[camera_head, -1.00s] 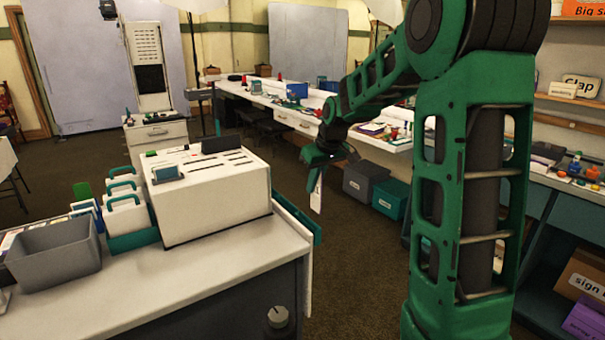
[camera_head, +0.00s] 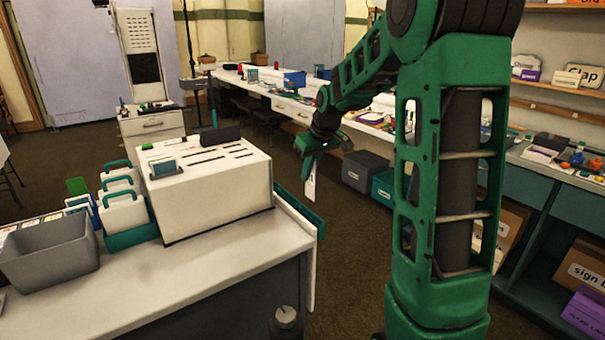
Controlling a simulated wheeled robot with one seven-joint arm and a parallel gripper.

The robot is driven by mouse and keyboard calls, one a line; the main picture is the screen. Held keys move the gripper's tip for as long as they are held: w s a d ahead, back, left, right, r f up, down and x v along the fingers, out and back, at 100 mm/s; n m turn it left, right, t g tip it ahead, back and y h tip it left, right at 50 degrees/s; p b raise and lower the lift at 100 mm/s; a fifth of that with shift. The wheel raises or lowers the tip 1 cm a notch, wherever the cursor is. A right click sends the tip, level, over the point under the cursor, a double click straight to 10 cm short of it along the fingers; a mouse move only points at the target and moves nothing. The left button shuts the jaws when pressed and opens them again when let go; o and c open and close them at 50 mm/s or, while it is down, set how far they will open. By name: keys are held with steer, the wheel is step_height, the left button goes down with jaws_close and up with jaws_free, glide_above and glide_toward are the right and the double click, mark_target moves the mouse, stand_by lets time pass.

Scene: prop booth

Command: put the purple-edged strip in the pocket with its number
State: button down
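My gripper (camera_head: 309,168) hangs over the floor to the right of the near counter, pointing down. It seems shut on a white strip (camera_head: 311,188), which hangs below the fingers, upright. The strip is small here; I can make out neither a purple edge nor its number. A white box (camera_head: 215,198) with several dark slots in its top stands on the counter, left of my gripper and apart from it. I cannot read any numbers by the slots, and no numbered pocket can be made out.
A long bench (camera_head: 285,110) runs along the back. Shelves with boxes (camera_head: 585,270) stand at right. Brown floor (camera_head: 350,250) is clear between counter and my arm.

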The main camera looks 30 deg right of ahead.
mark_target(308, 186)
steer(key=shift+f, duration=2.15)
steer(key=shift+s, duration=0.1)
steer(key=shift+f, duration=0.3)
steer(key=shift+f, duration=2.95)
steer(key=c, duration=1.9)
jaws_free()
steer(key=shift+c, duration=0.2)
steer(key=shift+r, duration=0.1)
